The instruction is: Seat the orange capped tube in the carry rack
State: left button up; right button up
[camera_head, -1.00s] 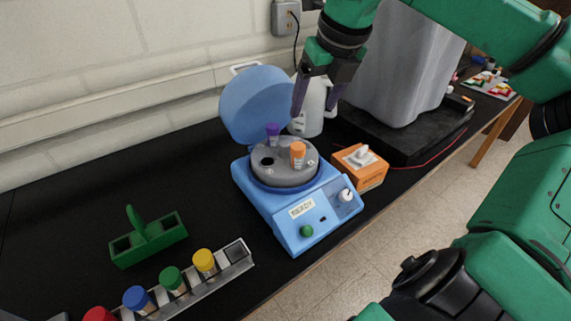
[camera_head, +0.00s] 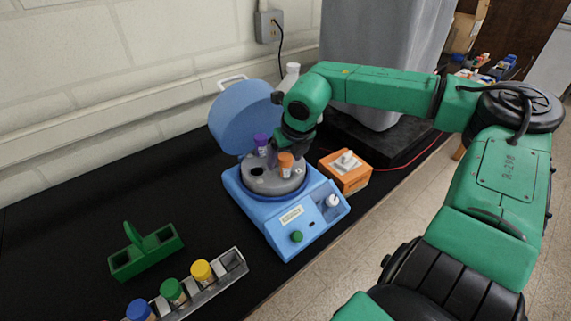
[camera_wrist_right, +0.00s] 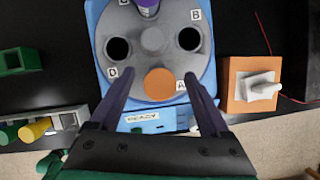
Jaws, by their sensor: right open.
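The orange capped tube (camera_head: 286,163) stands in the rotor of the blue centrifuge (camera_head: 290,222), in the hole by the letter A. Its cap (camera_wrist_right: 160,84) shows from above in the right wrist view. My right gripper (camera_wrist_right: 160,80) is open, its fingers on either side of the orange cap; I cannot tell if they touch it. In the head view the right gripper (camera_head: 284,150) is partly hidden by its own wrist. The green carry rack (camera_head: 146,252) with an upright handle stands on the bench at the left. My left gripper is not in view.
The centrifuge's blue lid (camera_head: 240,118) is open behind the rotor. A purple capped tube (camera_head: 261,141) stands in another rotor hole. An orange box (camera_head: 345,172) is at the right. A metal rack (camera_head: 232,264) holds several capped tubes at the front left.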

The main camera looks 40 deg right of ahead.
grip_shut()
jog(key=shift+r, duration=0.1)
